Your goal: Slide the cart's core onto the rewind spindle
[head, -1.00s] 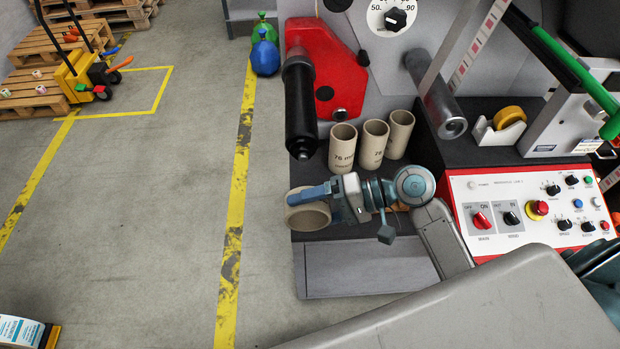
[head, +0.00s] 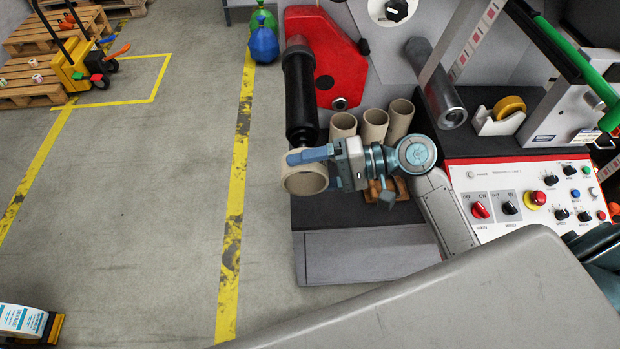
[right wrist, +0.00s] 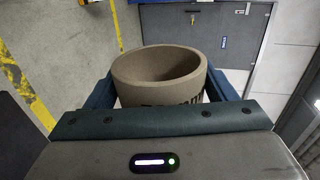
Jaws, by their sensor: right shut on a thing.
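My right gripper (head: 306,170) is shut on a beige cardboard core (head: 292,187) and holds it in the air, its open end facing the head camera. In the right wrist view the core (right wrist: 150,88) sits between the two blue fingers, its hollow open upward in that picture. A black spindle (head: 300,95) sticks out beside a red panel. Its near end shows just above the core; the core does not appear to be around it, and I cannot tell the exact gap. My left gripper is not in view.
Several things stand close: three more cores (head: 374,128) on the dark machine deck, a grey metal roller (head: 436,85), a tape dispenser (head: 501,118) and a control panel (head: 530,205) with knobs and a red stop button.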

